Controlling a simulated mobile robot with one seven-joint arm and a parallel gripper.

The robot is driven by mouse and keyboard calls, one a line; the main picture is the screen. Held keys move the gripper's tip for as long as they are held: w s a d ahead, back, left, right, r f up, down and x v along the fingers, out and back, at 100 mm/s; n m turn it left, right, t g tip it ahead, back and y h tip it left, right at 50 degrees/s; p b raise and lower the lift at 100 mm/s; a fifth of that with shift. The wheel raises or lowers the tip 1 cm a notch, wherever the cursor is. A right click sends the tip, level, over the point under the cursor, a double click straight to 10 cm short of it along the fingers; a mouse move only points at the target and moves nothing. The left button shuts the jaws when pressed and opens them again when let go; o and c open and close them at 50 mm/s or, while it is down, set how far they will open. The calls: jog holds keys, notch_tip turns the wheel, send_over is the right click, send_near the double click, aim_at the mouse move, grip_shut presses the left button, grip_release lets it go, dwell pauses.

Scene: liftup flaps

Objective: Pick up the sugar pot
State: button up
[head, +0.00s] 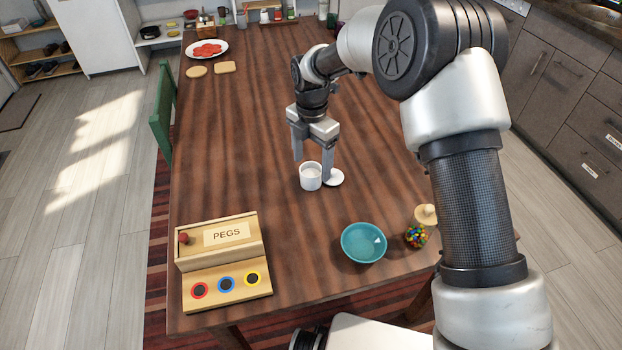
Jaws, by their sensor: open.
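A small white pot (310,177), which looks like the sugar pot, stands upright and open on the wooden table, with white contents showing inside. A round white lid (334,177) lies on the table against or just right of the pot. My gripper (312,160) is open and empty, pointing down. Its fingertips are at or just above the pot's rim, one to the left and one to the right. I cannot tell whether they touch the pot or lid.
A wooden PEGS box (222,249) stands at the front left of the table (250,130). A teal bowl (363,243) and a jar of colourful candies (416,236) with a wooden lid (426,214) are front right. A plate of red slices (207,49) sits far left. The table around the pot is clear.

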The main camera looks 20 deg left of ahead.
aim_at(311, 176)
notch_tip(311, 176, down, 4)
jog(key=shift+a+b, duration=0.15)
jog(key=shift+b, duration=0.15)
jog(key=shift+r, duration=0.1)
jog(key=c, duration=1.3)
jog(key=shift+c, duration=0.2)
